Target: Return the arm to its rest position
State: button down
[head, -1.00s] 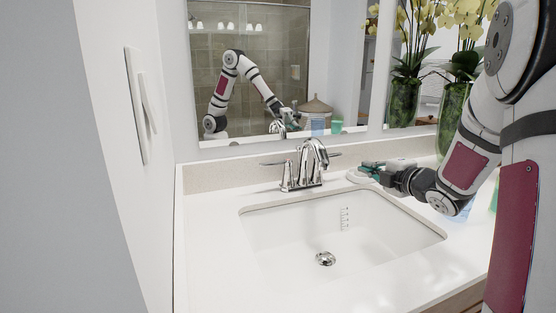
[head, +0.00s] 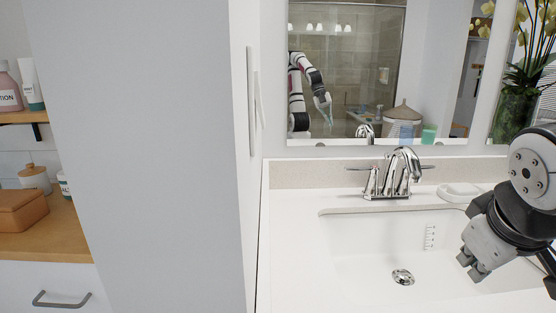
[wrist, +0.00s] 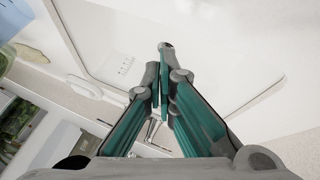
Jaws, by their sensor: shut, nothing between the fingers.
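My gripper (head: 471,268) is over the right part of the white sink basin (head: 365,248) in the head view, tilted down and to the left. In the wrist view, the teal-padded fingers of my gripper (wrist: 162,75) come together with nothing held between them. My arm comes in from the right edge of the head view, and most of it is out of frame. Its reflection shows in the mirror (head: 350,70).
A chrome faucet (head: 392,175) stands behind the sink. A white dish (head: 460,192) lies on the counter right of it, apart from my gripper. A plant in a glass vase (head: 513,108) is at the right. A wooden shelf (head: 75,232) is at the far left.

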jog(key=s+a+f+m+g+y, duration=0.1)
jog(key=s+a+g+y, duration=0.1)
jog(key=s+a, duration=0.5)
jog(key=s+a+f+m+g+y, duration=0.1)
jog(key=s+a+f+m+g, duration=0.15)
jog(key=s, duration=0.85)
notch_tip(320, 180, up, 19)
jog(key=t+p, duration=0.3)
jog(key=p, duration=1.4)
jog(key=shift+w+a+r+n, duration=0.15)
jog(key=shift+w+a+n, duration=0.15)
jog(key=shift+n, duration=0.15)
